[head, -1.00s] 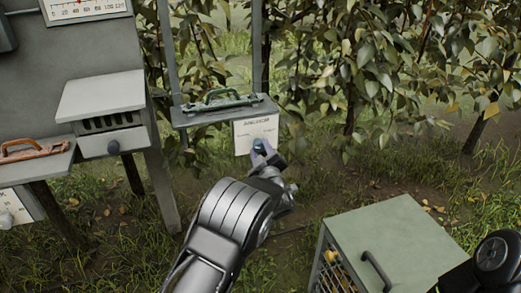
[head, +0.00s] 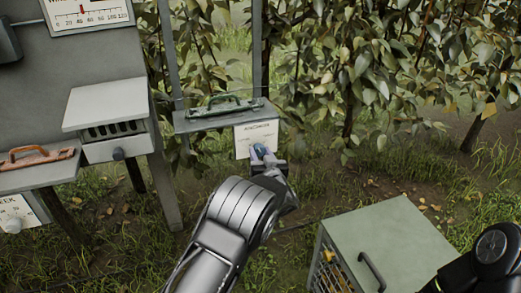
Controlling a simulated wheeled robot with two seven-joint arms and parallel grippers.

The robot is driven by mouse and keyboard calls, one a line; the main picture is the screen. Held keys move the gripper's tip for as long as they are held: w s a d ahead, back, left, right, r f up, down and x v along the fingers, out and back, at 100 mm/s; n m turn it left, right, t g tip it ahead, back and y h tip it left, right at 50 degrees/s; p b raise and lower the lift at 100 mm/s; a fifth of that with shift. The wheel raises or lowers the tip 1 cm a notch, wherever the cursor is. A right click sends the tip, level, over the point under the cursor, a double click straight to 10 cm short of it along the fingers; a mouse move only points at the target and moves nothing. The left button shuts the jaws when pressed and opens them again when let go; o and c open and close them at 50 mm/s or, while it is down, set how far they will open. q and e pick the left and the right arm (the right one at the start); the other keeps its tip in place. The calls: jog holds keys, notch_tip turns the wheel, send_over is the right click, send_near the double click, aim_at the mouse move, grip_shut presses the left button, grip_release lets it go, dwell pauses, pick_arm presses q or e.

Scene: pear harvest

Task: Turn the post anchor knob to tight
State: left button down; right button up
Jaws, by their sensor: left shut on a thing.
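A white plate (head: 243,135) with printed lettering, too small to read surely, hangs below a small grey shelf between two posts. A dark blue-green knob (head: 260,150) sits low on this plate. My left gripper (head: 262,156) is at the plate, with its fingers on either side of the knob and shut on it. The fingers hide part of the knob and any marks around it. My right gripper is not in view; only a dark part of my right arm shows at the bottom right.
A green-handled tool (head: 222,104) lies on the shelf (head: 190,124). A green crate (head: 385,235) stands at lower right. Leafy trees are behind.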

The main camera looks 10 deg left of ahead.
pick_arm(q)
jog(key=m+p, duration=0.2)
jog(key=m, duration=0.2)
jog(key=shift+r+g+y, duration=0.15)
jog(key=shift+g+y, duration=0.15)
jog(key=shift+g, duration=0.1)
jog(key=m+p, duration=0.2)
jog(key=m, duration=0.2)
jog(key=shift+d, duration=0.15)
jog(key=m+y, duration=0.1)
jog(key=m, duration=0.6)
jog(key=shift+w+m+g+y, duration=0.1)
jog(key=shift+m+g+y, duration=0.3)
jog(key=c, duration=0.9)
grip_release()
